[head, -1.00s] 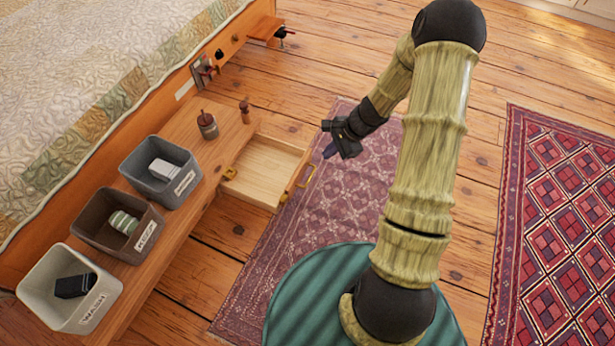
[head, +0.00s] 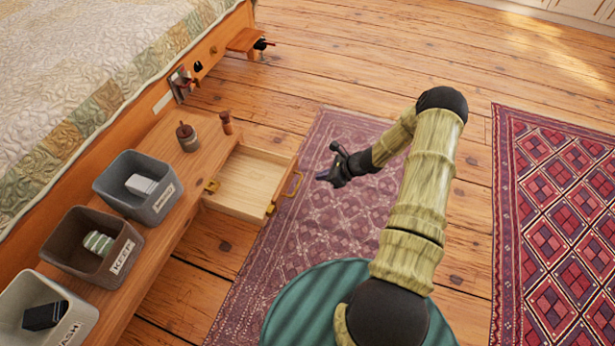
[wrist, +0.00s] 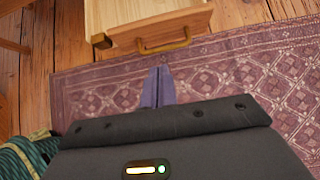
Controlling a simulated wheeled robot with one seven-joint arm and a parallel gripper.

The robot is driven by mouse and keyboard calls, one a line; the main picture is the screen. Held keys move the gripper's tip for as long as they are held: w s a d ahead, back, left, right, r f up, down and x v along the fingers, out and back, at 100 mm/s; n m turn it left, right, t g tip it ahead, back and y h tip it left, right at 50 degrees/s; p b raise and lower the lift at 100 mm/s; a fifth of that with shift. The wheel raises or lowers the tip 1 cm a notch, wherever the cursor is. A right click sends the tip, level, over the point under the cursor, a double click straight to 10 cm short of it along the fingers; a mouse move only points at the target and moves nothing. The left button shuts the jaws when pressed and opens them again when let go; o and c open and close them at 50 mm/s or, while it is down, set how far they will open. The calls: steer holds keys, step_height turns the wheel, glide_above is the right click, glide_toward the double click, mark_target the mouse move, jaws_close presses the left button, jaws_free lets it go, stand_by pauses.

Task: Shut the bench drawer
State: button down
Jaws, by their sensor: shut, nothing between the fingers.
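The bench drawer (head: 245,184) is pulled out from the side of the low wooden bench (head: 172,232), and its pale inside looks empty. A brass handle (head: 292,185) is on its front. In the wrist view the drawer front (wrist: 160,27) and its handle (wrist: 165,46) lie just ahead of my fingers. My gripper (head: 321,176) is shut and empty, to the right of the drawer front and apart from it. It also shows in the wrist view (wrist: 158,72), with its fingers together, pointing toward the handle.
Three labelled bins, a light grey one (head: 83,325), a brown one (head: 62,262) and a grey one (head: 112,205), stand on the bench. A jar (head: 188,140) and a small wooden peg (head: 226,122) stand behind the drawer. A patterned rug (head: 320,225) lies below my gripper.

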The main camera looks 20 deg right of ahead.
mark_target(287, 180)
steer(key=b+x, duration=0.1)
steer(key=x, duration=0.3)
steer(key=r+b+x, duration=0.1)
steer(key=b+x, duration=0.1)
steer(key=x, duration=0.1)
steer(key=a+b+x, duration=0.1)
steer(key=b+x, duration=0.1)
steer(key=x, duration=0.2)
steer(key=shift+w+a, duration=0.3)
steer(key=shift+w, duration=0.2)
steer(key=shift+w+a+r, duration=0.1)
steer(key=shift+w+a, duration=0.25)
steer(key=shift+a, duration=0.05)
steer(key=shift+w, duration=0.15)
